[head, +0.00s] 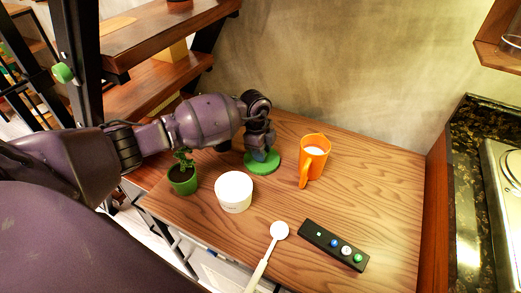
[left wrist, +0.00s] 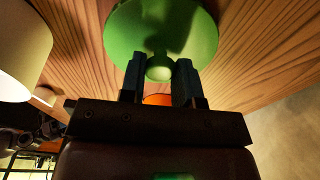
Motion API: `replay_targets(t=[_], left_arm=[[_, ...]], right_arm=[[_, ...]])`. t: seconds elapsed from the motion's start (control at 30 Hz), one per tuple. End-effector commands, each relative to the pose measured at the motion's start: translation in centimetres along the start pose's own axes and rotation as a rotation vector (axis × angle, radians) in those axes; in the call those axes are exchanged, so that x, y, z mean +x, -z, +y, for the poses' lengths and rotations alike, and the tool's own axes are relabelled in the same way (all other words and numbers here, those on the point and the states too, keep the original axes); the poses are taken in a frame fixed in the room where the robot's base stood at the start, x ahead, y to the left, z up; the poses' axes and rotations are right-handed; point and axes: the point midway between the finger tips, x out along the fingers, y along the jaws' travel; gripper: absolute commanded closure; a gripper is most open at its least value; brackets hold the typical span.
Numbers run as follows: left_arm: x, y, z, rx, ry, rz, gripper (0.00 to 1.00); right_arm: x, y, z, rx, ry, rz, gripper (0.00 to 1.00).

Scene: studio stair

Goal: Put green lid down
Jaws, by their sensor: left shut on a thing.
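The round green lid (head: 263,167) is at the back middle of the wooden table, between the white tub and the orange mug. My left gripper (head: 261,153) points down over it and is shut on its knob. In the left wrist view the lid (left wrist: 160,28) shows its round face, with its knob between the two fingers of my left gripper (left wrist: 160,76). The lid looks flat and at or very near the tabletop; I cannot tell whether it touches. My right gripper is not in view.
A white tub (head: 234,193) stands front-left of the lid, and an orange mug (head: 314,158) stands to its right. A potted plant (head: 183,181) is at the left edge. A spoon (head: 279,231) and black remote (head: 333,245) lie in front. The table's (head: 380,190) right side is clear.

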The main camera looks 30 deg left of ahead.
Motion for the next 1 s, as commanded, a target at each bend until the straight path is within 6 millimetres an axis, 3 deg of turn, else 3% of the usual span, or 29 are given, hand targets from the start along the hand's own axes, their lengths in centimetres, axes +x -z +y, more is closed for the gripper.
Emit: replay_targets(t=[0.17,0.2,0.33,0.7,1.0], left_arm=[[0.3,-0.1,0.0,0.000,0.000,0.000,0.92],[0.3,-0.1,0.0,0.000,0.000,0.000,0.66],[0.3,-0.1,0.0,0.000,0.000,0.000,0.46],[-0.2,0.0,0.0,0.000,0.001,0.000,0.44],[-5.3,0.0,-0.1,0.001,0.008,-0.001,0.44]], right_arm=[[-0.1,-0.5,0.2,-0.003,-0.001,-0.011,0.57],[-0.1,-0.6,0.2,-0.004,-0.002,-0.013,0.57],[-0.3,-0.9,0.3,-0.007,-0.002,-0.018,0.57],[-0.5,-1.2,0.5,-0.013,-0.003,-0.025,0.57],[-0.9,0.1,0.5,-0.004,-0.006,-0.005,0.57]])
